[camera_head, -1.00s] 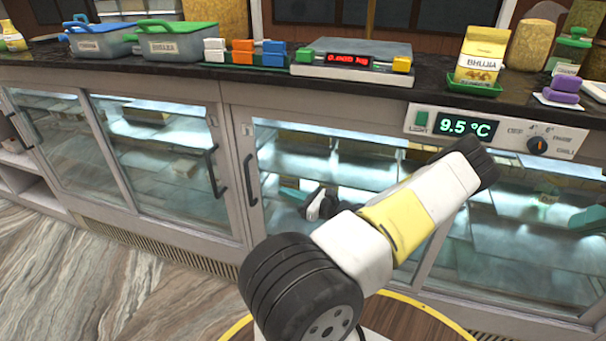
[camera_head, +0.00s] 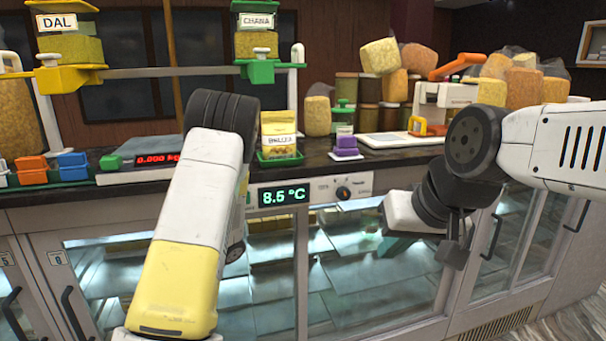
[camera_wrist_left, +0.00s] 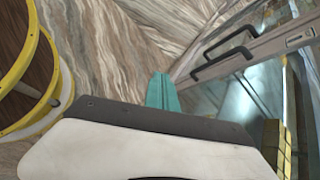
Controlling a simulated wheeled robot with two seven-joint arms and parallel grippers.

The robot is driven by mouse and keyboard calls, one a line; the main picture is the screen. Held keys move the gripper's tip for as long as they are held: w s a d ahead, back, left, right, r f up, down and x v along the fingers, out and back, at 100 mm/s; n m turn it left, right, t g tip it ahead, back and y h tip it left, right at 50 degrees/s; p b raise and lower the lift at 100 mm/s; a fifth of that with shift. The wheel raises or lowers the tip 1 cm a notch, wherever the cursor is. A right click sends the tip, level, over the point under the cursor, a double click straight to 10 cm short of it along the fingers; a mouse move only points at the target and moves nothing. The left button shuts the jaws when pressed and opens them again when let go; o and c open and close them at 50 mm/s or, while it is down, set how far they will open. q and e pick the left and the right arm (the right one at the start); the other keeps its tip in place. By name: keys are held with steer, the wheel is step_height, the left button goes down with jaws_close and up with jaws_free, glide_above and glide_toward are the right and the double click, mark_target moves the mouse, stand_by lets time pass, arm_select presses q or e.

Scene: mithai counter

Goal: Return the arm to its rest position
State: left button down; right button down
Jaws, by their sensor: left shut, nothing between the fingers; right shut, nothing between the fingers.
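My right arm comes in from the right in the head view. Its hand hangs in front of the glass counter, with the teal fingers of the right gripper (camera_head: 394,246) low beside the white hand body, shut and empty. My left arm, white and yellow with a black joint, stands in the middle of the head view, and its gripper is not seen there. In the left wrist view the teal fingers of my left gripper (camera_wrist_left: 163,92) are together with nothing between them, over the striped floor (camera_wrist_left: 115,45).
The glass-fronted counter (camera_head: 250,222) is close ahead, with door handles (camera_wrist_left: 225,62) jutting out. On its top are a scale (camera_head: 140,150), a bhujia packet (camera_head: 279,135), purple blocks (camera_head: 346,147) and a white machine with an orange handle (camera_head: 440,97). Open floor lies below the left gripper.

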arm_select(q)
steer(key=s+d+r+n+t+h, duration=0.2)
steer(key=s+d+r+t+h, duration=0.1)
steer(key=d+r, duration=0.4)
steer(key=s+d+r+n+t+h, duration=0.2)
steer(key=d+r, duration=0.5)
steer(key=r, duration=0.4)
steer(key=s+d+r+n+t+h, duration=0.3)
steer(key=d+r+t+h, duration=0.3)
steer(key=r, duration=0.4)
steer(key=shift+s+d, duration=0.55)
steer(key=shift+s, duration=0.25)
